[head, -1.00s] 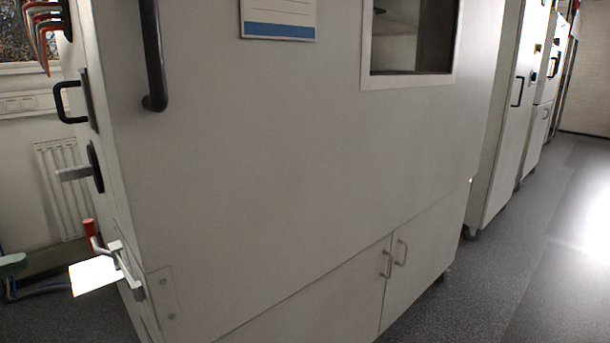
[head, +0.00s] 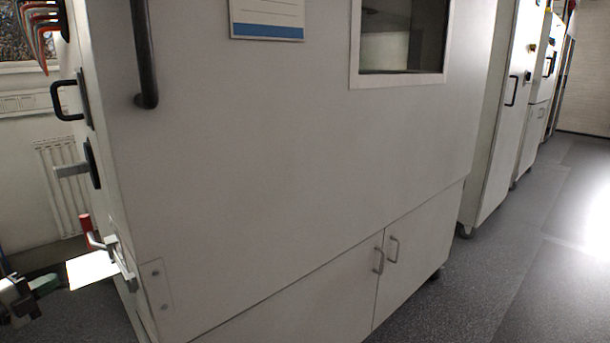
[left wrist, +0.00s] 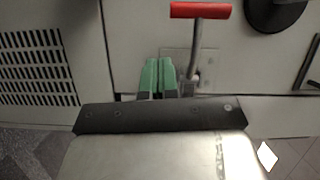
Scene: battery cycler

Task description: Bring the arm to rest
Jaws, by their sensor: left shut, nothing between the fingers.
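My left gripper (head: 52,281) shows at the lower left edge of the head view, beside the big white cabinet (head: 270,160). Its green fingers also show in the left wrist view (left wrist: 158,78), where they are together with nothing between them. In that view a red-topped T-handle (left wrist: 200,10) stands just right of the fingers, apart from them. The same red handle (head: 86,224) is on the cabinet's left side in the head view. My right gripper is not in view.
A bright white plate (head: 92,269) lies close to my left gripper at the cabinet's lower left. Black handles (head: 66,100) stick out from the cabinet's side. Other tall cabinets (head: 490,130) stand at right. Open grey floor (head: 550,240) is free at right.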

